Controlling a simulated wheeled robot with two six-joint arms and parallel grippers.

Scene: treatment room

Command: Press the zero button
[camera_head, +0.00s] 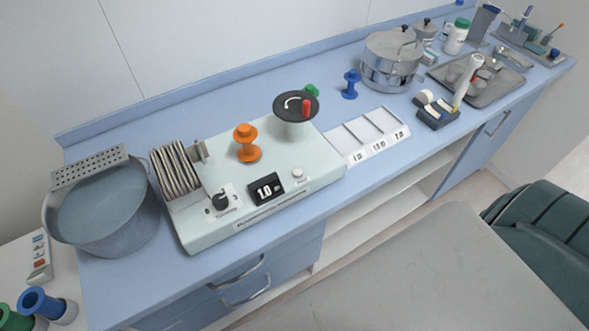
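A pale green device (325,165) sits on the blue counter. On its sloped front is a small round white button (297,174) with a tiny label below it that is too small to read. Further left is a black knob (221,201) on a white plate. Nothing covers the button. Neither of my grippers shows in the head view.
An orange spool (247,144) and a black crank wheel with a red handle (306,107) stand up from the device. Grey discs (176,170) and a water basin (105,212) are left. A labelled white tray (366,134) is right. A grey tabletop (430,275) is in front.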

